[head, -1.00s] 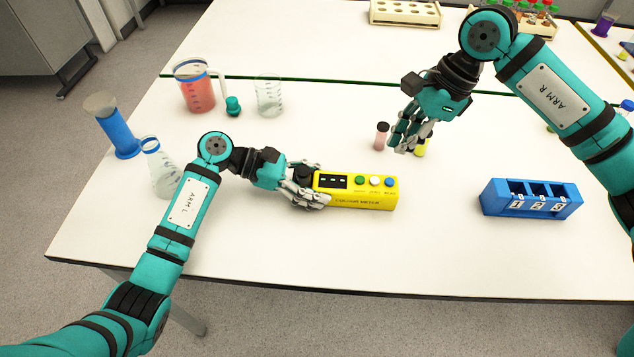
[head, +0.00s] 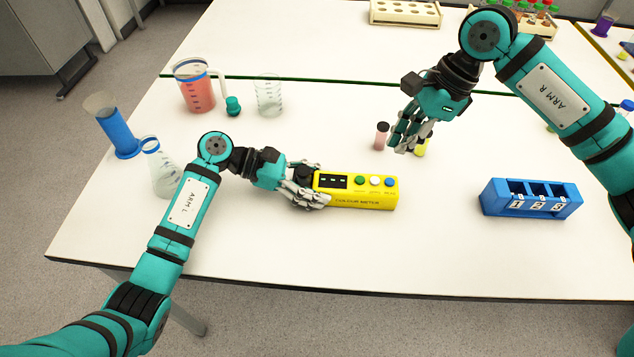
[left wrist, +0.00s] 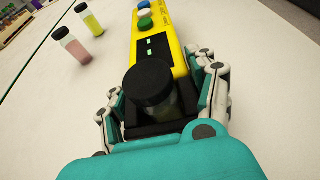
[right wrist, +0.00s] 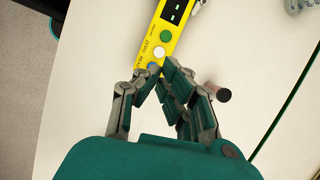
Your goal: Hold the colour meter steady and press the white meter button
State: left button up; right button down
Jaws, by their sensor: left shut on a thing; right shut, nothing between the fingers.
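The yellow colour meter (head: 356,199) lies on the white table, with a display and green, white and blue buttons on top. The white meter button (head: 375,180) shows uncovered, and also in the right wrist view (right wrist: 158,52). My left gripper (head: 312,194) is shut on the meter's left end, fingers on both sides. A black-capped vial (left wrist: 153,88) stands in that end, between the fingers in the left wrist view. My right gripper (head: 404,146) is shut and empty, behind and to the right of the meter, apart from the button.
A pink vial (head: 381,137) and a yellow vial (head: 421,147) stand close by my right gripper. A blue numbered rack (head: 530,207) is at right. A beaker (head: 269,96), red-filled jug (head: 197,92) and flask (head: 162,172) stand at left. The table in front of the meter is clear.

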pick_arm(q)
jog(key=shift+s+f, duration=0.1)
jog(key=shift+f, duration=0.1)
pick_arm(e)
jog(key=s+a+r+m+y, duration=0.1)
jog(key=s+a+r+y, duration=0.2)
jog(key=a+r+y, duration=1)
jog(key=w+d+r+m+t+y, duration=0.1)
jog(key=w+r+m+t+y, duration=0.15)
jog(key=r+m+t, duration=0.45)
jog(key=w+r+m+t+y, duration=0.25)
jog(key=r+m+t, duration=0.25)
jog(key=r+m, duration=0.4)
jog(key=w+d+f+m+t+h, duration=0.1)
jog(key=w+d+m+t+h, duration=0.35)
jog(key=m+t+h, duration=0.4)
jog(key=m+g+h, duration=0.8)
jog(key=m+g, duration=0.5)
send_over(372, 182)
notch_tip(372, 182, down, 27)
pick_arm(q)
jog(key=shift+f, duration=0.1)
pick_arm(e)
jog(key=shift+f, duration=3.9)
